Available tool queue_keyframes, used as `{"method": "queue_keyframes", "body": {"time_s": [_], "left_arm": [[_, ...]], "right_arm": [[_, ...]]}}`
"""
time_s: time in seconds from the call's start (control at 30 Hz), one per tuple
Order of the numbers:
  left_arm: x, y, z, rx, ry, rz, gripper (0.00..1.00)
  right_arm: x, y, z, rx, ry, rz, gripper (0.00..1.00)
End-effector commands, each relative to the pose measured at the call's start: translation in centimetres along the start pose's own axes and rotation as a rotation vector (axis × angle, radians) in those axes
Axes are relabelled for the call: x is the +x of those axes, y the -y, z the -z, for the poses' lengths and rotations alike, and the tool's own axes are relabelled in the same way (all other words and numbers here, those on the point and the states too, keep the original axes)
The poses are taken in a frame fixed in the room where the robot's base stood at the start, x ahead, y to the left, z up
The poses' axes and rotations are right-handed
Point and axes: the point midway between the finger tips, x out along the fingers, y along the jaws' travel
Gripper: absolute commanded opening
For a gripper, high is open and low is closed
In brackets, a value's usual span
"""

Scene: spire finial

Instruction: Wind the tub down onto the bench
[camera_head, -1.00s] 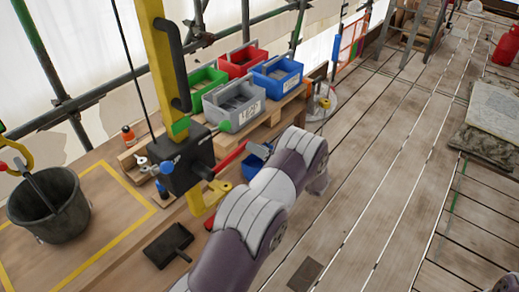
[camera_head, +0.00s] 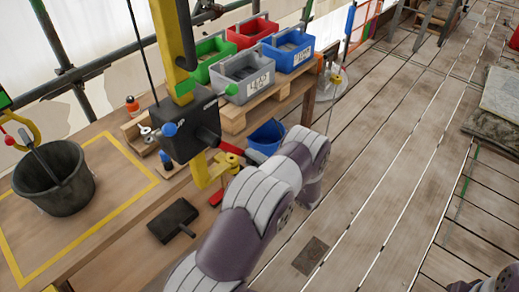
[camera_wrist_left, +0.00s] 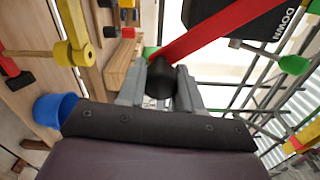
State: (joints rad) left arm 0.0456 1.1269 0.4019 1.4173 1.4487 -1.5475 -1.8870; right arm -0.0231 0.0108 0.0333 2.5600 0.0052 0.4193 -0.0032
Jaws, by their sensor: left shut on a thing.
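The black tub (camera_head: 62,190) is upright at the left, over the yellow-taped rectangle (camera_head: 128,157) on the wooden bench (camera_head: 100,262). Its handle rises toward a yellow hook (camera_head: 33,128). I cannot tell whether its base touches the bench. The black winch box (camera_head: 185,125) sits on a yellow post, with a red crank (camera_head: 228,148) on its right side. In the left wrist view, my left gripper (camera_wrist_left: 160,85) is shut on the black crank knob (camera_wrist_left: 160,78); the red crank arm runs from there toward the box marked DOWN. In the head view my forearm hides these fingers. My right gripper is out of view.
Grey (camera_head: 246,82), green, red and blue bins stand on a wooden shelf behind the winch. A blue bucket (camera_head: 266,136) is beside the bench edge. The plank floor at right is mostly clear.

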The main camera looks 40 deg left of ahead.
Motion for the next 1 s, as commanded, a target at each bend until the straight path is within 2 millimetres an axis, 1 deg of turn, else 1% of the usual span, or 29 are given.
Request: {"method": "queue_keyframes", "body": {"time_s": [0.03,0.2,0.5,0.77,1.0], "left_arm": [[0.0,-0.8,-0.6,0.046,0.001,-0.002,0.00],[0.0,-2.3,-2.7,0.209,0.001,-0.003,0.00],[0.0,-4.2,-6.9,0.494,0.001,-0.004,0.00],[0.0,-4.9,-10.8,0.737,0.001,-0.005,0.00],[0.0,-4.8,-13.8,0.922,-0.001,-0.006,0.00]], "right_arm": [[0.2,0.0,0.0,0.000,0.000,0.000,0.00],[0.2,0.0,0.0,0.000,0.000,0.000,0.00],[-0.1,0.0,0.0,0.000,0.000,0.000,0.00],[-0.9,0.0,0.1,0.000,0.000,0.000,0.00],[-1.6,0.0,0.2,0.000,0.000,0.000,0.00]]}}
